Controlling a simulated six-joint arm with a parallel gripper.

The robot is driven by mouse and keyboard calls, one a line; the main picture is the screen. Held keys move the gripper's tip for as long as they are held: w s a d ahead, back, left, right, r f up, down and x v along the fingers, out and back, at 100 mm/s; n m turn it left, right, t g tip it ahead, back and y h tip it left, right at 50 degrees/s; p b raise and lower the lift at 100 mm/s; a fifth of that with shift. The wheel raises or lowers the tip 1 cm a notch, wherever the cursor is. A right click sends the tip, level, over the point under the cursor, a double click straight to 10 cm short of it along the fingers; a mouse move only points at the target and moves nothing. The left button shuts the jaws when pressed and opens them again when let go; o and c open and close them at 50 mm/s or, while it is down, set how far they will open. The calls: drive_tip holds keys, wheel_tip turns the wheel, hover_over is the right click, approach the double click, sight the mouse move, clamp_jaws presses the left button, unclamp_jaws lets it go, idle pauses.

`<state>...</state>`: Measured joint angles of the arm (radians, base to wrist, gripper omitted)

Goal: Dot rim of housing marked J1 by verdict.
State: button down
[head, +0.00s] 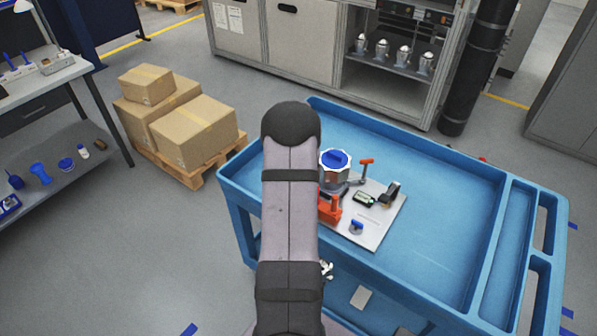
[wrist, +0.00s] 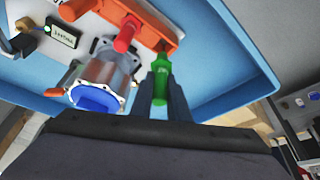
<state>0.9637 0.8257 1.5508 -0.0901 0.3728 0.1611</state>
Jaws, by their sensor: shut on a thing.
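No J1 mark is readable. My gripper (wrist: 161,80) is shut on a green marker (wrist: 161,88), to the right of the housing and apart from it. The marker's far end is close to an orange holder (wrist: 160,25); I cannot tell if they touch. A red marker (wrist: 125,36) stands in the holder. A small display (wrist: 63,36) has unreadable text. My arm hides the gripper in the head view.
The pale plate (head: 378,228) also carries a red-handled clamp (head: 366,163), a dark upright device (head: 390,192) and a blue-knobbed part (head: 356,227). The blue cart (head: 440,215) is clear to the right. Boxes (head: 195,130) stand on a pallet at left.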

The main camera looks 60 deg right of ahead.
drive_tip(key=shift+f+b, duration=2)
drive_tip(key=shift+f, duration=0.2)
idle(3.8)
drive_tip(key=c, duration=1.6)
unclamp_jaws()
drive_tip(key=shift+o, duration=0.6)
drive_tip(key=o, duration=0.4)
drive_tip(key=shift+c, duration=0.2)
drive_tip(key=shift+r, duration=0.1)
